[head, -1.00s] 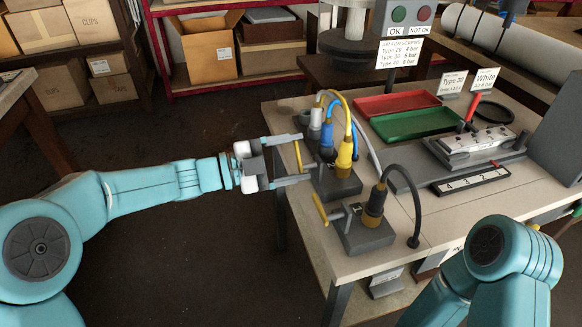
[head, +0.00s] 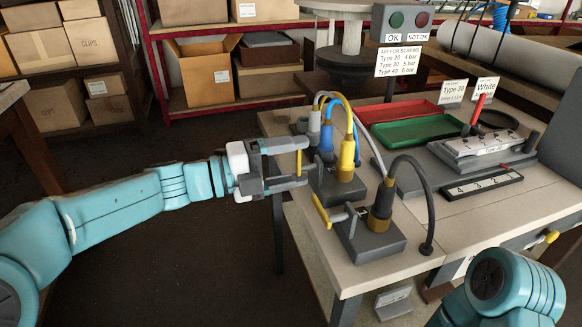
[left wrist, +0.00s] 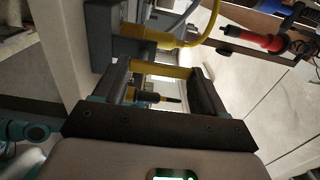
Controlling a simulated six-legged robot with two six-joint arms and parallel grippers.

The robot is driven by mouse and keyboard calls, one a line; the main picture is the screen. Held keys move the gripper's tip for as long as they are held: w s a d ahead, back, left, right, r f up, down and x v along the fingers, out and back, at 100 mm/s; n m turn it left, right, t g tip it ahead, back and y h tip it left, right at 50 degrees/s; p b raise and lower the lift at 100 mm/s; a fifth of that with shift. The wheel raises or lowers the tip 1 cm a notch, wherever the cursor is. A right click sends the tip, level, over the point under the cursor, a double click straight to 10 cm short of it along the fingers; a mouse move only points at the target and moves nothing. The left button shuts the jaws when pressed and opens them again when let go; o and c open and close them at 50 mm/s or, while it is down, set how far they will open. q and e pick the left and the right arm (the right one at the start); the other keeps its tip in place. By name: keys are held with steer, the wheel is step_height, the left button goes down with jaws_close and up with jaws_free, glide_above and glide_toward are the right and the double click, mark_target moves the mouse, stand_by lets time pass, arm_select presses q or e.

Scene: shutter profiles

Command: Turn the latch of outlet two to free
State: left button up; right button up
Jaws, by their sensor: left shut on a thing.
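My left gripper (head: 301,164) is at the left edge of the bench, shut on a yellow latch handle (head: 299,163). In the left wrist view the yellow handle (left wrist: 160,70) spans between the two fingers (left wrist: 160,88). The handle is beside a grey outlet block (head: 338,190) with a yellow plug (head: 346,160) and hose on it. A nearer grey block (head: 372,243) has a brass-coloured plug (head: 381,207) with a black hose and its own tilted yellow latch handle (head: 321,211). I cannot read the outlet numbers. My right gripper is out of view.
Blue (head: 326,143) and grey (head: 314,127) plugs stand behind the yellow one. Red (head: 400,107) and green (head: 418,131) trays lie farther back. A grey fixture (head: 480,145) and a numbered strip (head: 482,184) are to the right. Hoses arch close above the blocks.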

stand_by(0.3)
arm_select(q)
steer(key=o, duration=1)
steer(key=shift+o, duration=0.2)
steer(key=p+v, duration=0.2)
steer(key=v, duration=1.4)
steer(key=shift+a, duration=0.15)
